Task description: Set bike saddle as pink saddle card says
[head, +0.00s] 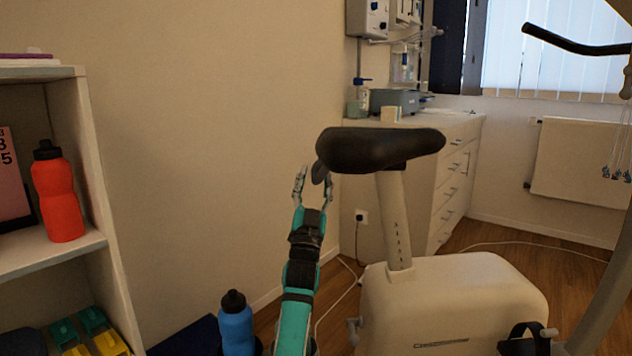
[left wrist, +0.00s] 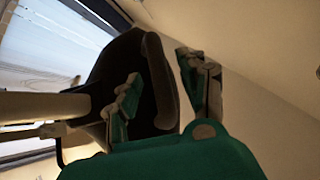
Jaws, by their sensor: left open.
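The black bike saddle (head: 380,148) sits on a pale post (head: 394,220) with a column of marks, above the cream bike body (head: 455,300). My left gripper (head: 315,180) is open at the saddle's left end, just below it. In the left wrist view the fingers (left wrist: 165,88) show on either side of the saddle's dark edge (left wrist: 160,65); I cannot tell whether they touch it. The post also shows there (left wrist: 45,106). A pink card (head: 10,170) with large digits, partly cut off, stands on the left shelf. My right gripper is not in view.
The shelf unit (head: 95,180) on the left holds a red bottle (head: 58,200). A blue bottle (head: 236,325) stands low beside my left arm. A drawer cabinet (head: 455,185) is behind the bike, and a white cable (head: 340,300) lies on the floor.

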